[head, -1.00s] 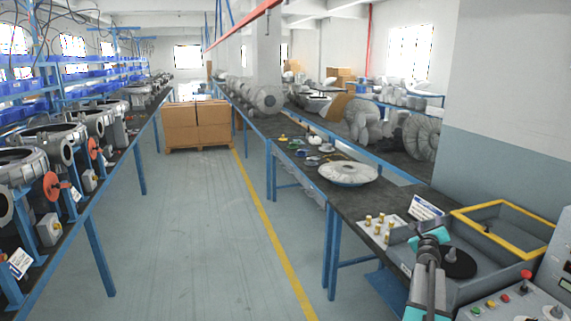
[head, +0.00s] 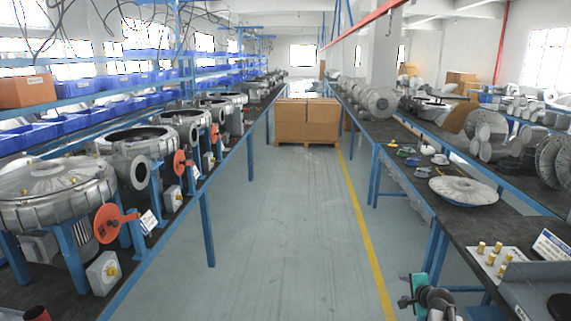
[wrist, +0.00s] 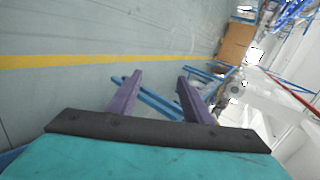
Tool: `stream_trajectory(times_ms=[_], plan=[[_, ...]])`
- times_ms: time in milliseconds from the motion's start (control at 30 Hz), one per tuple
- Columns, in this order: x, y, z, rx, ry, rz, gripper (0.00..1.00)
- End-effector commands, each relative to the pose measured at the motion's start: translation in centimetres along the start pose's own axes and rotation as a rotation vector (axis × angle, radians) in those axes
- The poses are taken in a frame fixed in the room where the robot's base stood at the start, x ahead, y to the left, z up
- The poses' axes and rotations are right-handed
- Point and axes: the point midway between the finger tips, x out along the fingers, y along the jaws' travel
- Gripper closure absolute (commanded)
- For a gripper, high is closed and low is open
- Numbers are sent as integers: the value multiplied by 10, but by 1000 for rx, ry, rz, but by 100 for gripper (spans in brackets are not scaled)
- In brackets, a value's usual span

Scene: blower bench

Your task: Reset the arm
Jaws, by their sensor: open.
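My gripper (wrist: 160,82) shows in the wrist view with its two purple fingers apart and nothing between them. Past the fingers are the floor, the yellow line and blue bench legs. In the head view my arm is at the bottom, right of centre, in front of the right bench (head: 460,222). The fingertips cannot be made out in the head view.
The right bench holds a plate with brass fittings (head: 490,258), a grey tray (head: 545,285) and a pale round cover (head: 464,190). The left bench carries several blower housings (head: 55,190). Cardboard boxes (head: 306,120) stand far down the aisle (head: 285,220), which is otherwise clear.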

Motion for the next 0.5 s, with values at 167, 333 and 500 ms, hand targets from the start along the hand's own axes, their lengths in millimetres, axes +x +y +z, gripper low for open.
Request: stream_trajectory(times_ms=[167, 333, 500], plan=[[3, 41, 85, -268, -135, 137, 55], [-5, 86, 155, -536, -270, 264, 55], [-24, 134, 211, -802, -409, 384, 55]])
